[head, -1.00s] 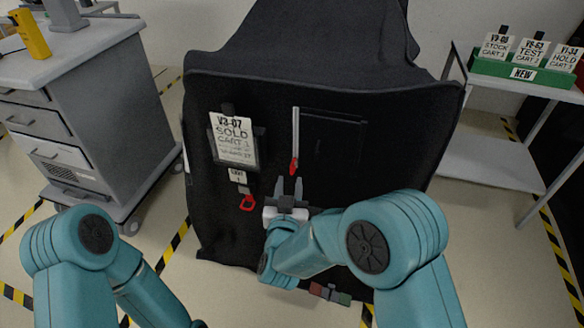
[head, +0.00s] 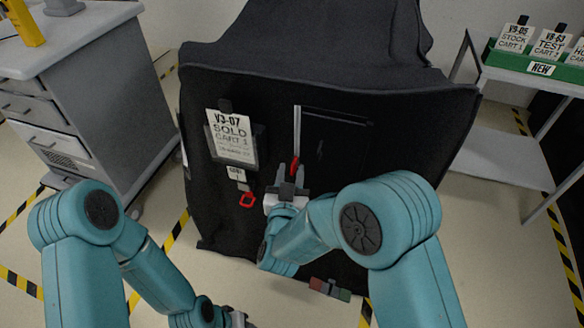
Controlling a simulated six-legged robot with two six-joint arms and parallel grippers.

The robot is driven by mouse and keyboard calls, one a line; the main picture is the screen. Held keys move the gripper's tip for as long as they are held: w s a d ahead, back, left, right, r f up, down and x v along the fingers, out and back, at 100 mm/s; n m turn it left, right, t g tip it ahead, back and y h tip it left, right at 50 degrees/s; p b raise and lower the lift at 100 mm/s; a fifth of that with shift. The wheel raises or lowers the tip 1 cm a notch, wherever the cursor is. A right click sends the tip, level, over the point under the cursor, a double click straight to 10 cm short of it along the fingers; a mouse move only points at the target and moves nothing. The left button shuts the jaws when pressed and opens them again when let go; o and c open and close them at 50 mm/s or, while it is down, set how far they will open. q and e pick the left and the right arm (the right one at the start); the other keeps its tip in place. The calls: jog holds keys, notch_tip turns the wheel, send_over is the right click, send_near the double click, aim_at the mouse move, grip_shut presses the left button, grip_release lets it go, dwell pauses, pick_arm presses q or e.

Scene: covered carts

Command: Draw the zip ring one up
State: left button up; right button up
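A silver zip (head: 297,130) runs vertically down the front of the black cart cover (head: 230,90). A red zip ring (head: 294,164) hangs at the zip's lower end. My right gripper (head: 289,172) is at the ring, fingers pointing up the cover and apart. The ring shows by the tip of its right finger; I cannot tell whether they touch. My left gripper (head: 236,318) is low at the bottom edge, partly cut off, and its fingers cannot be made out.
A card reading V3-07 SOLD CART 1 (head: 232,138) hangs left of the zip, with a red loop (head: 247,199) below it. A dark panel (head: 338,145) lies right of the zip. A grey drawer cabinet (head: 95,95) stands left, a shelf cart (head: 500,155) right.

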jog(key=shift+w, duration=0.1)
dwell(0.3)
grip_shut()
jog(key=shift+r, duration=0.15)
dwell(1.1)
